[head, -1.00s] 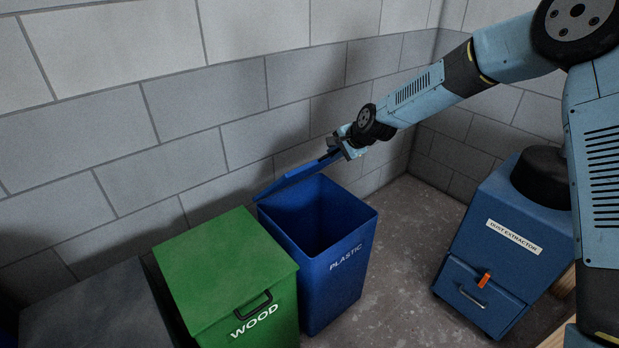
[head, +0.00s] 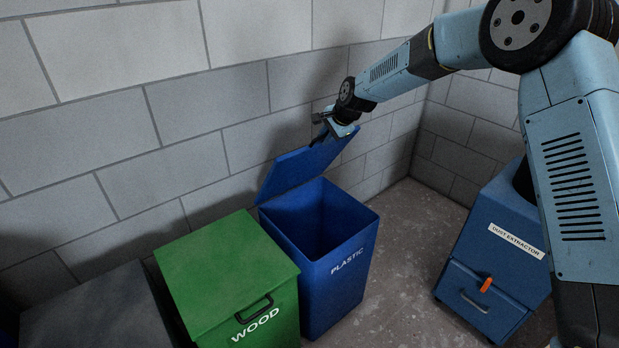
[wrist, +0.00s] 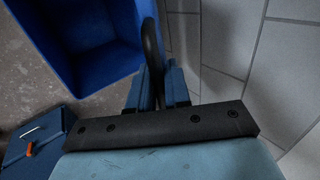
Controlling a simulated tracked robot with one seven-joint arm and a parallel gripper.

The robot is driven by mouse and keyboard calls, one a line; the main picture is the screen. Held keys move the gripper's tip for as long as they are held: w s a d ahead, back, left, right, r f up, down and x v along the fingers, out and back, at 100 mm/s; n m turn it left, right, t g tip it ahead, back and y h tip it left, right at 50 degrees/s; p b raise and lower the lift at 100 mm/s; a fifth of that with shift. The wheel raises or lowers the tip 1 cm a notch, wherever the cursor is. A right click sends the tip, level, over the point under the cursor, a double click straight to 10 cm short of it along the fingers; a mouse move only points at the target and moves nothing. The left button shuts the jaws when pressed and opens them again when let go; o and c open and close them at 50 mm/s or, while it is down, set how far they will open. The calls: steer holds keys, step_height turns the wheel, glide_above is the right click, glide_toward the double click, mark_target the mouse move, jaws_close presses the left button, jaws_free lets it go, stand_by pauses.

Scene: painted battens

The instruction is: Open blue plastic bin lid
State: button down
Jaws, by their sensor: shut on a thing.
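The blue plastic bin (head: 335,270) stands by the wall with the word PLASTIC on its front and an empty-looking dark inside. Its blue lid (head: 303,167) is raised and tilted up on the wall side, well clear of the rim. My gripper (head: 328,124) is at the lid's upper edge. In the wrist view my gripper (wrist: 158,88) is shut on the dark curved lid handle (wrist: 151,45), with a finger on each side of it. The bin's blue wall (wrist: 45,35) shows there too. In the head view the handle is mostly hidden by my gripper.
A green WOOD bin (head: 228,275) with its lid closed stands close on the left, and a dark grey box (head: 95,312) is beyond it. A blue dust extractor (head: 495,265) stands at the right. Bare floor (head: 400,235) lies between it and the bin. The block wall is close behind.

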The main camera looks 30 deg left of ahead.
steer(key=w+a+r+h, duration=0.1)
steer(key=w+a+r, duration=0.1)
steer(key=a, duration=0.4)
steer(key=shift+w+a+r+g, duration=0.3)
steer(key=shift+w+r+g, duration=0.1)
steer(key=shift+r, duration=0.35)
